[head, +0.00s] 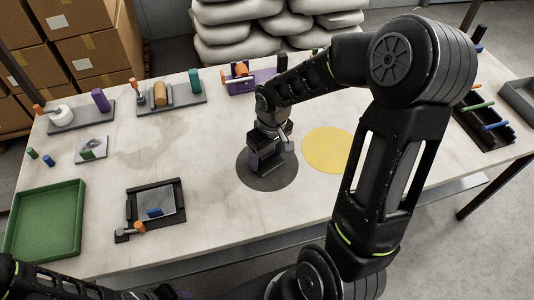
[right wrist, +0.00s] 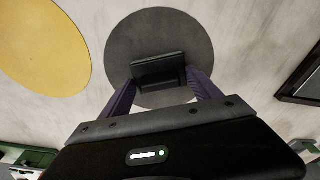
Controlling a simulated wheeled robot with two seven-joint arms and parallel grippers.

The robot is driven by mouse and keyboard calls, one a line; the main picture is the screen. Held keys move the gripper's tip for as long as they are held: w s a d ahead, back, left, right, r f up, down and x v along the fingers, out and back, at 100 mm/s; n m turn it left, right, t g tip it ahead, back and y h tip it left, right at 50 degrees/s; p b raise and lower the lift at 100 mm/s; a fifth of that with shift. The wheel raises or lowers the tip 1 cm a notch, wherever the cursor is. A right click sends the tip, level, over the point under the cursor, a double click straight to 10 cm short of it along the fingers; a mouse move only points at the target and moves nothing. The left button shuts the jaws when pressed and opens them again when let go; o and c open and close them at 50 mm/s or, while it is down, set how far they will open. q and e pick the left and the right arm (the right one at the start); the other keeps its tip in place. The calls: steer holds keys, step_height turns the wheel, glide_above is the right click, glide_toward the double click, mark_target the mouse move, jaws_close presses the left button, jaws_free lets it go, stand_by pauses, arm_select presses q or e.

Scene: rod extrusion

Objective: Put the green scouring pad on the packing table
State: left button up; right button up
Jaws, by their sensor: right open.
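My right gripper (head: 268,168) is open and low over the dark grey disc (head: 255,182) on the table. In the right wrist view its two purple fingers (right wrist: 158,85) stand apart on either side of a dark block (right wrist: 158,66) on the disc. The block looks nearly black; I cannot tell whether it is the scouring pad or whether the fingers touch it. A small green piece (head: 86,154) lies on a light plate at the left. The packing table (head: 210,222) is pale. My left gripper (head: 165,293) is barely in view at the bottom edge.
A yellow disc (head: 328,149) lies right of the grey one. A green tray (head: 45,222) and a black-framed plate (head: 152,203) are at left front. Several fixtures line the back edge. A black rack (head: 484,118) stands at right. Bare table lies left of the grey disc.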

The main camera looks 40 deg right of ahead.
mark_target(270, 165)
step_height(270, 165, up, 12)
steer(key=s, duration=0.1)
steer(key=shift+s, duration=0.2)
stand_by(0.4)
